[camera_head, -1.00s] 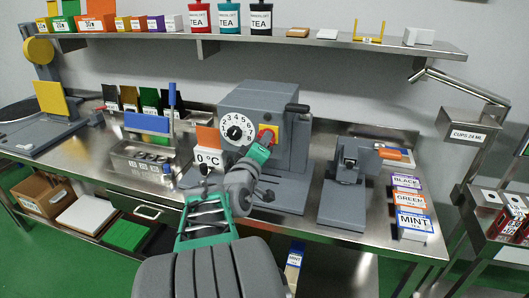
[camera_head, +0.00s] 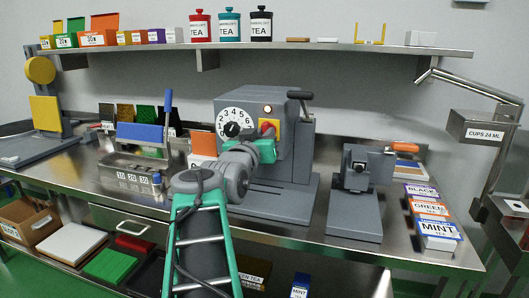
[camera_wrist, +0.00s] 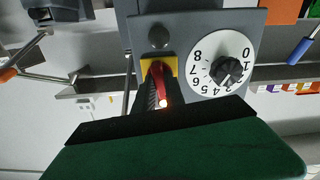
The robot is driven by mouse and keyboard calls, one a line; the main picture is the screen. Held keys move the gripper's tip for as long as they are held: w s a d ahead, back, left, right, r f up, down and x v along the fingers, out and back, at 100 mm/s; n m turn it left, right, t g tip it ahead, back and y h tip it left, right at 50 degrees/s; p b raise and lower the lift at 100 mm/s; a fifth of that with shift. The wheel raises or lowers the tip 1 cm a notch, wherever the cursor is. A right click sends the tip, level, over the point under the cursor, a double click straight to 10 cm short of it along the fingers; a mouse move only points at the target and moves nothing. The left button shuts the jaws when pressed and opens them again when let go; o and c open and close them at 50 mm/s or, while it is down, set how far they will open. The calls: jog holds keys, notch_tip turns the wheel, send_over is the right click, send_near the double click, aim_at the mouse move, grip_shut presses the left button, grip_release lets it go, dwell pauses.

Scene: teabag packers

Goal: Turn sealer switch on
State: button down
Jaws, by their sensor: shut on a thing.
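The sealer (camera_head: 302,155) is a grey machine on the metal bench, with a white numbered dial (camera_head: 236,122) and a black knob. Its red switch (camera_wrist: 165,80) sits on a yellow plate (camera_wrist: 173,66) beside the dial. My gripper (camera_head: 267,134), with a green body and dark fingers, is at this plate and shut on the red switch. In the wrist view the fingers (camera_wrist: 152,92) lie against the switch and partly hide it. A small round lamp (camera_head: 267,109) above the plate looks lit. The switch's exact position is hard to tell.
A grey device with an orange handle (camera_head: 403,147) stands to the right, near tea boxes (camera_head: 430,209). A holder with a blue plate (camera_head: 141,132) and a lever stands to the left. A shelf (camera_head: 345,46) with tea canisters runs above.

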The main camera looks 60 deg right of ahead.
jog(key=shift+f+m+b, duration=0.15)
jog(key=shift+m+b, duration=0.65)
jog(key=shift+b, duration=0.2)
jog(key=c, duration=1.4)
grip_release()
jog(key=shift+r, duration=0.2)
